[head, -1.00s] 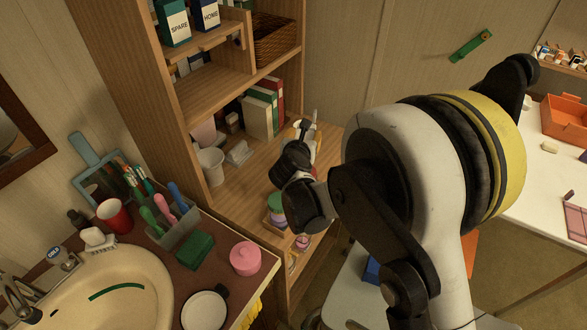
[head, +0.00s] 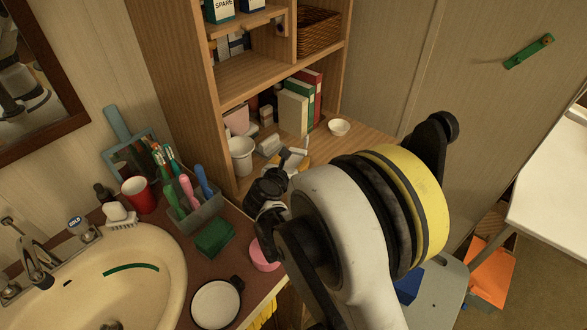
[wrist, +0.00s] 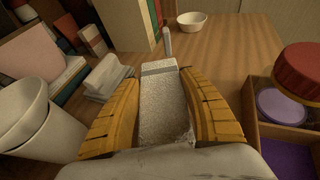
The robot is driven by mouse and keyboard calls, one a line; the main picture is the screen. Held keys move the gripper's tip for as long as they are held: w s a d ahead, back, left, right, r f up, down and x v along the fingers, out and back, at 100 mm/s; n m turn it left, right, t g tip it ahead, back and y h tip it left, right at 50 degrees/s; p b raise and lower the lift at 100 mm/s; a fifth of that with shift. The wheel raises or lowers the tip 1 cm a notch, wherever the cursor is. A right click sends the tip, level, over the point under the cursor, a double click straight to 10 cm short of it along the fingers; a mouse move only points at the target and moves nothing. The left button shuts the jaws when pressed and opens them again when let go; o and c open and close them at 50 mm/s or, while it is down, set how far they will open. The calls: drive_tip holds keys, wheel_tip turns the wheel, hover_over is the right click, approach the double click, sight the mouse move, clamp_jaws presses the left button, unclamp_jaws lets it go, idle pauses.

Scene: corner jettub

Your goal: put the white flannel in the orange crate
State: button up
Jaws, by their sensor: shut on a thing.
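A folded white cloth, which looks like the flannel (head: 268,145), lies on the wooden shelf beside a white cup. It also shows left of my gripper in the wrist view (wrist: 107,77), apart from the fingers. My gripper (wrist: 163,84) has its yellow-brown fingers shut on a grey speckled block with a pale band and a thin stem (wrist: 165,112). In the head view my gripper (head: 288,163) is over the same shelf, partly hidden by my arm.
A white cup (wrist: 27,117) and books (head: 299,106) stand near the cloth. A small white bowl (wrist: 190,22) sits ahead on bare shelf. A wooden box (wrist: 290,140) with a red-lidded tub is at right. An orange box (head: 490,272) stands low by the table.

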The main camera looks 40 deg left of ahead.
drive_tip(key=shift+f+b, duration=0.35)
drive_tip(key=shift+f, duration=0.8)
drive_tip(key=shift+f, duration=0.2)
drive_tip(key=o, duration=1.3)
drive_tip(key=shift+r, duration=0.15)
